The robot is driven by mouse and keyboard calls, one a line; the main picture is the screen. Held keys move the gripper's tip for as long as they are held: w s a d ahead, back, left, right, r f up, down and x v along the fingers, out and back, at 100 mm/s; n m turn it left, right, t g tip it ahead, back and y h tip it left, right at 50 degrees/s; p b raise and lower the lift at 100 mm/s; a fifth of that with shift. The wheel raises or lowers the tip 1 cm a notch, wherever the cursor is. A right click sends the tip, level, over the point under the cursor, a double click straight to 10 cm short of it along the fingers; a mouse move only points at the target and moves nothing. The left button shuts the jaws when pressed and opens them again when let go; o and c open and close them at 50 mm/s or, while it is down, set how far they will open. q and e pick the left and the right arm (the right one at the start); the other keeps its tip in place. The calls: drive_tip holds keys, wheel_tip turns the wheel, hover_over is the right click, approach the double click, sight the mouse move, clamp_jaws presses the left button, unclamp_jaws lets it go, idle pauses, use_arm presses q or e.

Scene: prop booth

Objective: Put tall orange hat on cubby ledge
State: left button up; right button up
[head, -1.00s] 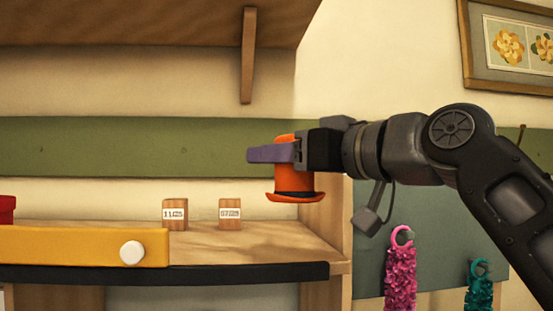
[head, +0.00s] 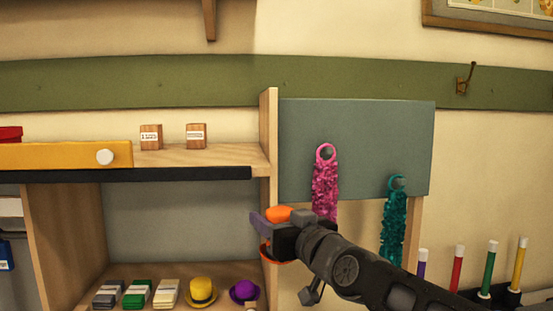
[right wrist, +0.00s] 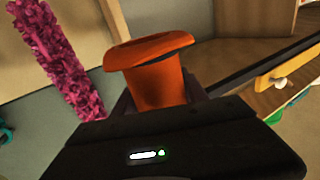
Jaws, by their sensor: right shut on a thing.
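The tall orange hat (head: 279,213) is held in my right gripper (head: 268,232), which is shut on it. In the head view the hat is mostly hidden behind the gripper; its crown top and part of its brim show. In the right wrist view the orange hat (right wrist: 155,75) stands out between the fingers with its brim toward the far side. The gripper is in front of the cubby's right side panel (head: 268,130), below the level of the upper ledge (head: 200,160). A lower cubby ledge (head: 225,273) shows to the left. My left gripper is not in view.
The lower ledge holds a yellow hat (head: 201,291), a purple hat (head: 244,291) and several stacks. Pink (head: 325,185) and teal (head: 394,225) boas hang right of the cubby.

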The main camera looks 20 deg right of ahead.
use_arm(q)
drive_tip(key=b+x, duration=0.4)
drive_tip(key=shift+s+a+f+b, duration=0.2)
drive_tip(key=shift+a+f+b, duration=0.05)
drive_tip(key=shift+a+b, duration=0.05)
use_arm(e)
drive_tip(key=a+f+m+h, duration=0.1)
drive_tip(key=a+f+h, duration=0.1)
drive_tip(key=f, duration=3.5)
drive_tip(key=shift+s+a+m+h, duration=0.3)
drive_tip(key=shift+a, duration=0.25)
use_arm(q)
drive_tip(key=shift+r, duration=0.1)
use_arm(e)
drive_tip(key=shift+r, duration=0.1)
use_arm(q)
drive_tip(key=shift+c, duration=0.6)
